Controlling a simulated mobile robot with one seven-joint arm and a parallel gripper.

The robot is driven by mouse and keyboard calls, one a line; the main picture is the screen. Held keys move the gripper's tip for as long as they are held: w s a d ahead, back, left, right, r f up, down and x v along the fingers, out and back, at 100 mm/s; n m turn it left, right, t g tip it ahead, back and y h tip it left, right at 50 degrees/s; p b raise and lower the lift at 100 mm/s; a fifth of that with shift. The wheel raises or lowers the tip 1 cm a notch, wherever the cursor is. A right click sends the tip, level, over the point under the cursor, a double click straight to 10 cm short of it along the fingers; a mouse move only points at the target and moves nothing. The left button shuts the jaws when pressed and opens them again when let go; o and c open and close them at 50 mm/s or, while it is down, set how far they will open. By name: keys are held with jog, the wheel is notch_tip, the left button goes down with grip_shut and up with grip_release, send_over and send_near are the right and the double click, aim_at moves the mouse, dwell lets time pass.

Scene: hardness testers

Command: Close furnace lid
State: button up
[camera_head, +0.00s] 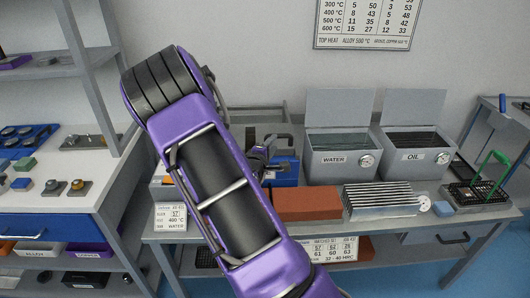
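My purple arm crosses the middle of the camera_head view and hides much of the bench behind it. My gripper (264,153) shows only in part as dark grey pieces past the arm's right edge. It is beside a blue box-like thing (287,172) on the bench, with grey parts above it. This may be the furnace, but the arm covers most of it. I cannot make out the furnace lid or whether it is open. I cannot tell whether the gripper touches anything, and its fingertips are not clear.
To the right stand a WATER tank (340,158) and an OIL tank (417,150), both with raised lids. A shelved bench (55,190) stands at left.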

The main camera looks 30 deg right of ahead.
jog(key=v, duration=0.7)
jog(key=shift+p, duration=0.35)
